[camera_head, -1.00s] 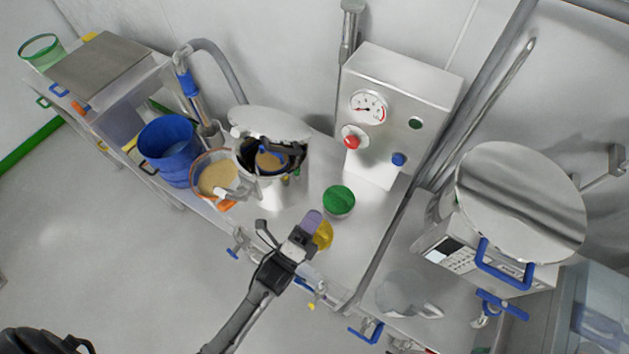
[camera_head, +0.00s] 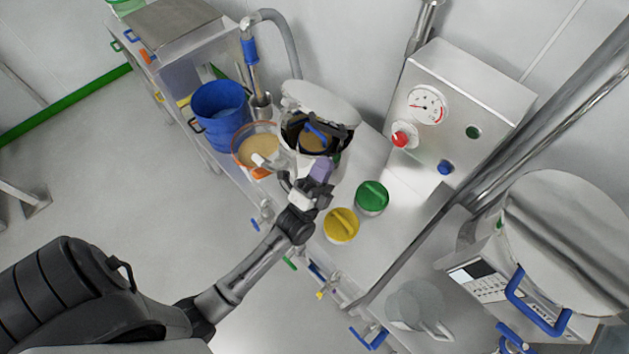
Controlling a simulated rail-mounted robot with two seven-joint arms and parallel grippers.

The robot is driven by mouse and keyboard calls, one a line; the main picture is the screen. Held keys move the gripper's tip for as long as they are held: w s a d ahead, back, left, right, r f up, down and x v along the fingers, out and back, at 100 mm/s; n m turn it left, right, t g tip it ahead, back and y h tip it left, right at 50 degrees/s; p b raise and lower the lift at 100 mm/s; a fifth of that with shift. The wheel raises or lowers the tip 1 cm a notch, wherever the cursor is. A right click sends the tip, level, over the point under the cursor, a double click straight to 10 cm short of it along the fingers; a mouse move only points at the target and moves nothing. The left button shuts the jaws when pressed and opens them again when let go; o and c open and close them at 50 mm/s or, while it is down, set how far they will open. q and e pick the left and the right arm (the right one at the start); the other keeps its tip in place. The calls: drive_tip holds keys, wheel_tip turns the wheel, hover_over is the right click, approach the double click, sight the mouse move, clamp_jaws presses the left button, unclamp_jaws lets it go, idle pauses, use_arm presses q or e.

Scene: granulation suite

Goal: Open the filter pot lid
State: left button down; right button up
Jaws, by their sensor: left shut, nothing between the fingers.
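The filter pot (camera_head: 290,160) is a metal pot on the steel bench in the head view. Its round metal lid (camera_head: 318,101) stands tilted up at the back of the rim, and the dark inside shows, with a blue part and tan material in it. My left gripper (camera_head: 316,178) is at the pot's front right side and covers part of its wall. It is shut and empty. A purple patch shows at its tip. Whether it touches the pot I cannot tell. My right gripper is out of view.
An orange-rimmed bowl of tan powder (camera_head: 255,150) and a blue bucket (camera_head: 217,125) stand left of the pot. A green round knobbed piece (camera_head: 372,197) and a yellow one (camera_head: 341,225) lie to the right. A gauge box (camera_head: 455,110) stands behind.

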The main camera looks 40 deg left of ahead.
use_arm(q)
drive_tip(key=shift+x, duration=2.45)
drive_tip(key=shift+p, duration=0.3)
